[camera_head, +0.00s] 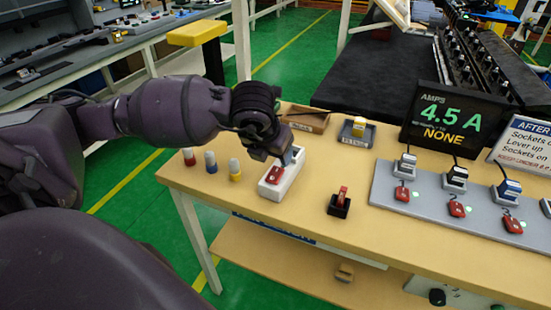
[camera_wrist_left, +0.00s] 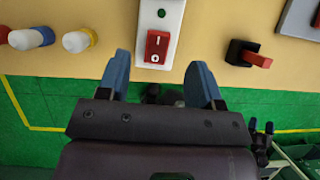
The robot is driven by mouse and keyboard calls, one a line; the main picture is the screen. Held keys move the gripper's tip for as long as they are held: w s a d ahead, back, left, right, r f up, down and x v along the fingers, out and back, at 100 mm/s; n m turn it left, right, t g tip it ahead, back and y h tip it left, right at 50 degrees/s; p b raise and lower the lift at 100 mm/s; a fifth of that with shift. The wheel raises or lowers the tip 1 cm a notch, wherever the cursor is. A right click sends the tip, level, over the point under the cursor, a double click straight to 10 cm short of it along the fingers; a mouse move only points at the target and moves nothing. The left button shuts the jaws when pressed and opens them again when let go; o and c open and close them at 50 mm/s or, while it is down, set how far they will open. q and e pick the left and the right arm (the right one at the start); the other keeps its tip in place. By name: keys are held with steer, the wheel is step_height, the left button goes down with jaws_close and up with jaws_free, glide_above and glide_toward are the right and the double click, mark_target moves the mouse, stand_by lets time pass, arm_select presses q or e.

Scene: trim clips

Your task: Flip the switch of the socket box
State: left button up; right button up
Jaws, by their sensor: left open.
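The socket box (camera_head: 292,182) is a narrow white block near the front edge of the tan table. Its red rocker switch (camera_head: 273,174) faces up at the end nearer me. In the left wrist view the switch (camera_wrist_left: 158,47) shows I and O marks; which side is pressed I cannot tell. My left gripper (camera_head: 287,158) is over the box in the head view and hides part of it. In the left wrist view its blue fingers (camera_wrist_left: 158,75) are spread and empty, one on each side of the switch. Contact with the box cannot be made out.
Red, blue and yellow capped pegs (camera_head: 211,162) stand left of the box. A black block with a red lever (camera_head: 340,203) stands to its right. A grey panel (camera_head: 440,207) with plugs and red switches, an amps display (camera_head: 452,120) and a sign (camera_head: 525,148) lie further right.

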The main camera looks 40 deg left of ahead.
arm_select(q)
steer(key=shift+v, duration=2.15)
